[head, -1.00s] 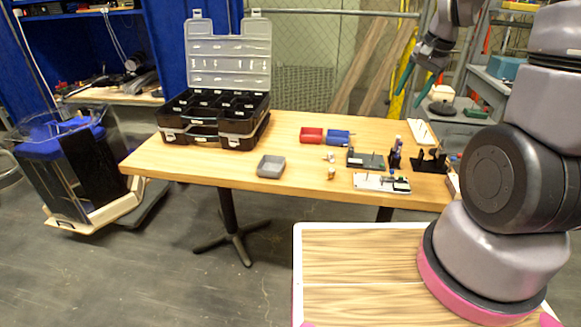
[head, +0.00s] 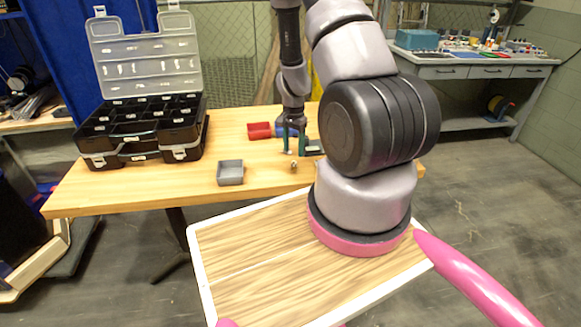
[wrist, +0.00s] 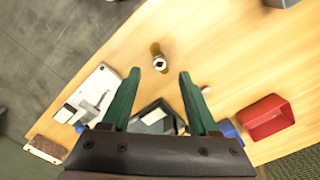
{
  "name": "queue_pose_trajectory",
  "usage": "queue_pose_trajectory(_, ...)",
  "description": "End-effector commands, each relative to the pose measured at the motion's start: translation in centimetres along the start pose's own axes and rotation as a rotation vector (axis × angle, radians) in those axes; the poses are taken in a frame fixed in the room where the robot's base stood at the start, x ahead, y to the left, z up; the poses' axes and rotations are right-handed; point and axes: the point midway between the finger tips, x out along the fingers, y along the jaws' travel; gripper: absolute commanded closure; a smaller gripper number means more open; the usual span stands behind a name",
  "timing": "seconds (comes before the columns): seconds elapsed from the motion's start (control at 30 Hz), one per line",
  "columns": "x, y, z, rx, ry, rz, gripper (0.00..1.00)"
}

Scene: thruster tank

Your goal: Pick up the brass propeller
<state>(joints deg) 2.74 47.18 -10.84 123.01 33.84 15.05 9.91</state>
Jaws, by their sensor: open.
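A small brass-coloured piece with a pale centre, apparently the brass propeller (wrist: 156,49), lies on the wooden table (wrist: 110,60). In the wrist view it is just beyond and between my fingertips. In the head view the brass piece (head: 294,166) shows small near the table's front edge, below the gripper. My gripper (wrist: 159,76) has two green fingers spread apart with nothing between them. In the head view my gripper (head: 294,146) points down above the table. The height gap to the piece is hard to judge.
A red bin (wrist: 268,117) and a blue bin (wrist: 228,129) stand to the right in the wrist view. A white fixture (wrist: 95,95) and a dark block (wrist: 155,118) are nearby. A grey tray (head: 230,173) and an open black organiser (head: 145,127) stand left in the head view.

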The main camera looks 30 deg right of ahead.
Motion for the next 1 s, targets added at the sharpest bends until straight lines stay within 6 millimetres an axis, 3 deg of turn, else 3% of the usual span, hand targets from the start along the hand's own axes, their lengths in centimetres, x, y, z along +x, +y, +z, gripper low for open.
queue_pose_trajectory(0.5, 5.8, -0.1, -0.2, 0.000, -0.001, 0.000, 0.40)
queue_pose_trajectory(0.77, 6.0, -0.2, -0.2, 0.000, 0.000, -0.001, 0.40)
queue_pose_trajectory(0.93, 6.0, -0.2, -0.2, 0.000, 0.000, -0.001, 1.00)
queue_pose_trajectory(1.0, 6.0, -0.2, -0.2, 0.000, 0.000, -0.001, 1.00)
